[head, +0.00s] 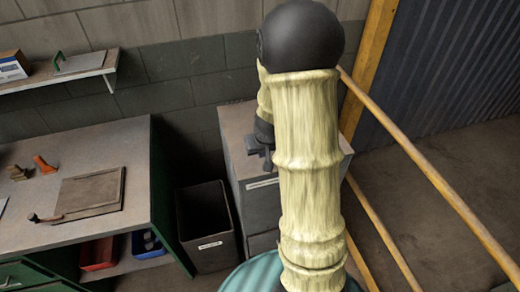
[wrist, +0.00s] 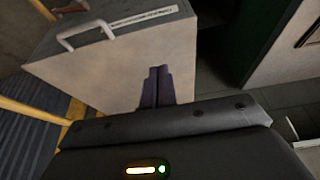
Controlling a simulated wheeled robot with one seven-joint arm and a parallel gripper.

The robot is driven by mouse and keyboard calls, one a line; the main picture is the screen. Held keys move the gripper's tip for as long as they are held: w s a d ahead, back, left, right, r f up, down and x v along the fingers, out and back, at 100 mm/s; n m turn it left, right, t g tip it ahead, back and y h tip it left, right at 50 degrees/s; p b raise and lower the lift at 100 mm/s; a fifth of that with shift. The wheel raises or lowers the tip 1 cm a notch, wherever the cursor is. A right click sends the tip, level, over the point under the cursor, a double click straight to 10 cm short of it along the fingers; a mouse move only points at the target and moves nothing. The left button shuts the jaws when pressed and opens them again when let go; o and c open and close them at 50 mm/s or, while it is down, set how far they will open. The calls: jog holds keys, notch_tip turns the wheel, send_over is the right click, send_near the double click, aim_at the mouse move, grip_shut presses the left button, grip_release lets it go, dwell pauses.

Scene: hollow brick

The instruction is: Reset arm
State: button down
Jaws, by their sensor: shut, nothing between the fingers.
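My arm, in pale ribbed sleeves with a black round joint, stands up in the middle of the head view. My gripper (head: 268,160) shows dark and partly hidden behind the arm, in front of the grey cabinet. In the wrist view the two dark fingers of my gripper (wrist: 155,88) are together, with nothing between them. Behind the fingers is the pale face of the grey cabinet (wrist: 100,75); whether they touch it I cannot tell.
A workbench (head: 130,160) with a wooden board (head: 90,190) stands left. A dark bin (head: 207,225) stands between it and the grey cabinet (head: 237,135). A wall shelf (head: 60,75) is upper left. Wooden rails (head: 440,185) cross the right side, with bare floor beyond.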

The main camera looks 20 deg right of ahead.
jog(key=s+a+r+n+g+b, duration=0.1)
jog(key=s+a+r, duration=0.4)
jog(key=s+a, duration=0.6)
jog(key=shift+s+n+g+y+b, duration=0.3)
jog(key=shift+s+n+y+b, duration=0.1)
jog(key=shift+s, duration=0.85)
jog(key=shift+r, duration=0.1)
